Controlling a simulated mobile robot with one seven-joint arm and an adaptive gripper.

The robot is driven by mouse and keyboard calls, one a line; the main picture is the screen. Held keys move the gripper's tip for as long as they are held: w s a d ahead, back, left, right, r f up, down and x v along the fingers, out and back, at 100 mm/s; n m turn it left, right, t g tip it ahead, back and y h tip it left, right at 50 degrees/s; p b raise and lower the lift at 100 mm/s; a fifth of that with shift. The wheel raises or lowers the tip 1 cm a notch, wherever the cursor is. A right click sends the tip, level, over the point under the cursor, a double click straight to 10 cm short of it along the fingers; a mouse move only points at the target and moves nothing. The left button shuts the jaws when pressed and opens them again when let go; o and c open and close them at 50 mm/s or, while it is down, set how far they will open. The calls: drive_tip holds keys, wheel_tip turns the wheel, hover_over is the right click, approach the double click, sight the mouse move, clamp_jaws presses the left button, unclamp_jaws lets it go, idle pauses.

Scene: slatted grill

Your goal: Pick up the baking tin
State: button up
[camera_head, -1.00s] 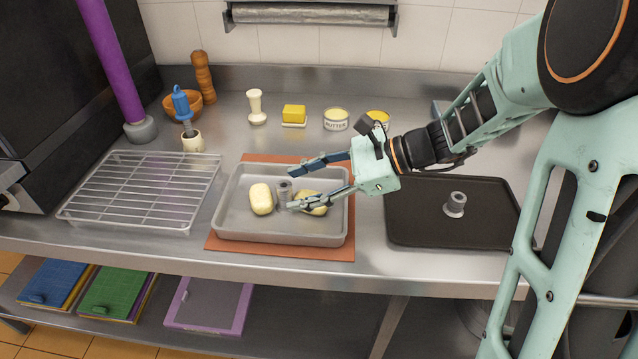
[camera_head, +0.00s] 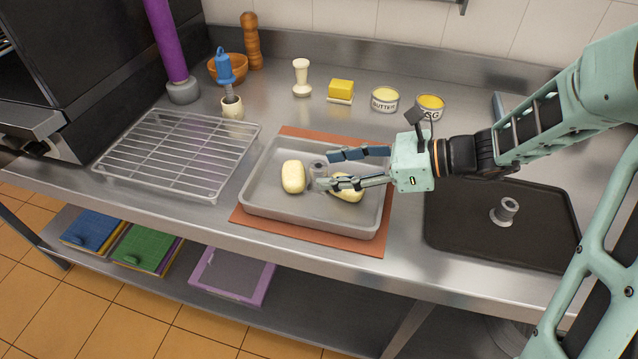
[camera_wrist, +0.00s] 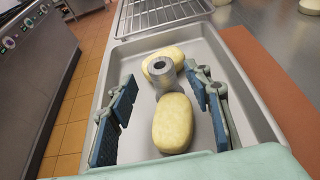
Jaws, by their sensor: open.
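The baking tin (camera_head: 262,205) is a shallow grey rectangular tray on a terracotta mat (camera_head: 372,243). It holds two pale dough loaves, one left (camera_head: 293,177) and one right (camera_head: 345,189). A grey spool-shaped metal knob (camera_head: 318,169) stands between them. My gripper (camera_head: 327,171) reaches in from the right over the tin, open. In the wrist view its blue-padded fingers (camera_wrist: 162,90) are spread either side of the near loaf (camera_wrist: 172,124), with the knob (camera_wrist: 161,70) between and slightly beyond the tips. I see no contact with the knob. The tin (camera_wrist: 240,95) surrounds them.
A wire rack (camera_head: 180,150) stands left of the tin. A black tray (camera_head: 470,235) with a similar knob (camera_head: 505,210) lies right. The counter's front edge is close to the tin.

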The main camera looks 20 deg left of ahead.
sight(319, 171)
drive_tip(key=x, duration=0.4)
drive_tip(key=shift+w+f, duration=0.15)
drive_tip(key=shift+f, duration=0.1)
drive_tip(key=shift+r, duration=0.1)
clamp_jaws()
